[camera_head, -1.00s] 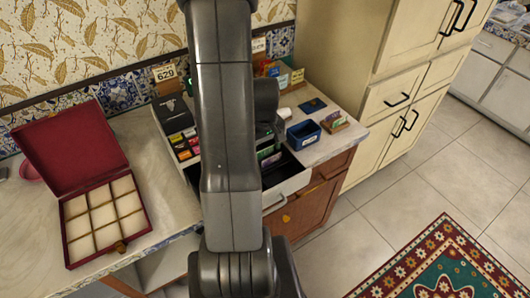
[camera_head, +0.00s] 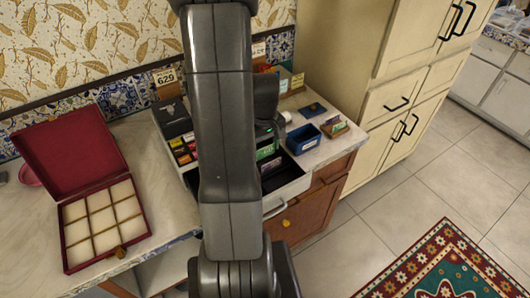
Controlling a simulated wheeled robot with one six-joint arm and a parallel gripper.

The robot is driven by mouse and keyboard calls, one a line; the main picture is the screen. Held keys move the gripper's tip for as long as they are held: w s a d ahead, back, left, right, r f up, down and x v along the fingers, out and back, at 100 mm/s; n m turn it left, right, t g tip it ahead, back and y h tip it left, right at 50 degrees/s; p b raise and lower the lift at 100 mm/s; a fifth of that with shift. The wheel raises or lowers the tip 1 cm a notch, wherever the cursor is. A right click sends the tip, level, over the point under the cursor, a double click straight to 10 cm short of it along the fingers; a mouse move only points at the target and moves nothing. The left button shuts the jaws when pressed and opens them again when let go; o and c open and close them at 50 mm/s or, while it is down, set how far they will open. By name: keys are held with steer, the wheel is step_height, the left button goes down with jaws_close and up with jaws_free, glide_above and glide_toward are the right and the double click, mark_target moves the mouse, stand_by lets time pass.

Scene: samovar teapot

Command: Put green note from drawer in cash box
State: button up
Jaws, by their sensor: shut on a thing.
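My gripper (camera_head: 268,141) is mostly hidden behind my own arm, over the open drawer. The green note (camera_head: 265,152) shows just below it, at the gripper's fingers, above the drawer's inside. The pale drawer (camera_head: 293,187) is pulled out, with a dark inside and another note (camera_head: 271,166) in it. A small blue open-topped box (camera_head: 303,138) with a white label stands on the counter right of my gripper. I cannot tell for sure that it is the cash box. My arm hides the middle of the counter.
A dark red box (camera_head: 70,155) with an open lid and empty pale compartments lies at the left. Colourful packets (camera_head: 183,150) sit left of my arm, below a black box (camera_head: 173,118). A card holder (camera_head: 336,127) stands right of the blue box.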

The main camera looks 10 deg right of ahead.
mark_target(265, 148)
step_height(265, 148, up, 8)
steer(key=shift+f, duration=0.2)
step_height(265, 148, up, 5)
steer(key=p, duration=0.3)
steer(key=shift+f, duration=0.1)
stand_by(0.5)
